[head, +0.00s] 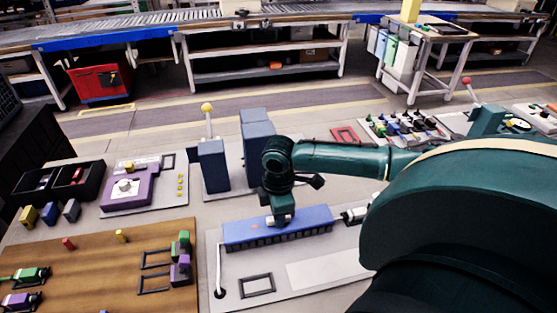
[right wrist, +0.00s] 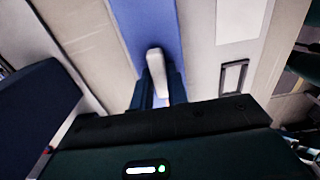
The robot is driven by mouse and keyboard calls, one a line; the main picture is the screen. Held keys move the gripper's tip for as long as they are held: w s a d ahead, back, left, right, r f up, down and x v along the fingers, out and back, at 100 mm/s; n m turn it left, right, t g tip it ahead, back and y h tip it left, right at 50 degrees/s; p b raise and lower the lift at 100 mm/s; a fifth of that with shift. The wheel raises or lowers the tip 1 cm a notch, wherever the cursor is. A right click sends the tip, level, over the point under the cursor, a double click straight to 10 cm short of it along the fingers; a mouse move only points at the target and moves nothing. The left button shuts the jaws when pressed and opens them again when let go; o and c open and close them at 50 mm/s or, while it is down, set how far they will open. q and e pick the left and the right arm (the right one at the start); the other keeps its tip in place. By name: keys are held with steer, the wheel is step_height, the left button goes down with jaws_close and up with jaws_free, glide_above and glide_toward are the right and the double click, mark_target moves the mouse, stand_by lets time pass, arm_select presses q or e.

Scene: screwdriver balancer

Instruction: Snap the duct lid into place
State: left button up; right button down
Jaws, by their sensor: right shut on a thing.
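The blue duct lid (head: 305,217) lies along the slotted duct on the grey board in the head view. Dark slots (head: 268,241) show along its front edge. My right gripper (head: 280,218) comes down over the lid's middle and is shut on its pale upright handle. In the right wrist view the handle (right wrist: 155,66) stands between the fingers, with the blue lid (right wrist: 143,22) running beneath. I cannot tell whether the lid is fully seated, as the gripper hides part of it. My left gripper is not in view.
The grey board (head: 222,262) also carries a thin white rod at the left and a black rectangular frame (head: 257,286). Blue-grey upright blocks (head: 213,166) stand behind the duct. A wooden board (head: 95,260) with small coloured parts lies to the left.

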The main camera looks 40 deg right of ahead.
steer(key=shift+f, duration=0.35)
stand_by(0.8)
steer(key=shift+p, duration=0.35)
stand_by(0.5)
steer(key=c, duration=1.3)
jaws_free()
steer(key=shift+f, duration=0.1)
steer(key=shift+s, duration=0.1)
